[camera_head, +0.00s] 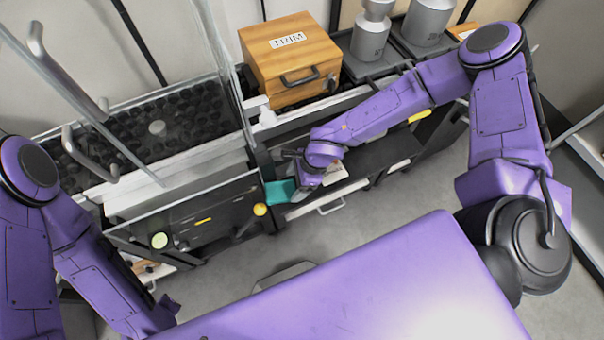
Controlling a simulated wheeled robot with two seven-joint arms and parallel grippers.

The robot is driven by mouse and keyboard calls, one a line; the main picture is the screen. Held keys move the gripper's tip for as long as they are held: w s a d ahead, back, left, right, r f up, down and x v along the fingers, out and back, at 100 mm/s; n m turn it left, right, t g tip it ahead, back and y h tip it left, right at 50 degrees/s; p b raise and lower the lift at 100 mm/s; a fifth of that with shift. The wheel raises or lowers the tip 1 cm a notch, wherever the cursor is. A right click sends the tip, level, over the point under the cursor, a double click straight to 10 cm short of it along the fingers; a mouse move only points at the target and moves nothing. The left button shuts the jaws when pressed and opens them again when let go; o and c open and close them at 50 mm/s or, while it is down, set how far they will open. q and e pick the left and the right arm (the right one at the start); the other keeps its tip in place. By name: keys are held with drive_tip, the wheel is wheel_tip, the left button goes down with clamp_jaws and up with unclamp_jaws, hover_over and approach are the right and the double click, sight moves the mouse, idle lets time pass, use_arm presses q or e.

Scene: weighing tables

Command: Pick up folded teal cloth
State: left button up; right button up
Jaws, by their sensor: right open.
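The folded teal cloth (280,192) lies at the front of the dark lower surface, left of the middle of the head view. My right gripper (298,193) is at the cloth's right side, its jaws open. The jaws partly cover that side, and I cannot tell whether they touch the cloth. My left arm comes in at the lower left, and its gripper's fingers do not show clearly.
A wooden box labelled TRIM (268,56) stands on the back table. Grey metal weights (368,38) stand right of it. A glass-fronted bin of dark lumps (190,118) is at the left. A yellow ball-shaped knob (260,210) is just left of the cloth.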

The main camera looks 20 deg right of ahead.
drive_tip(key=shift+x, duration=1.15)
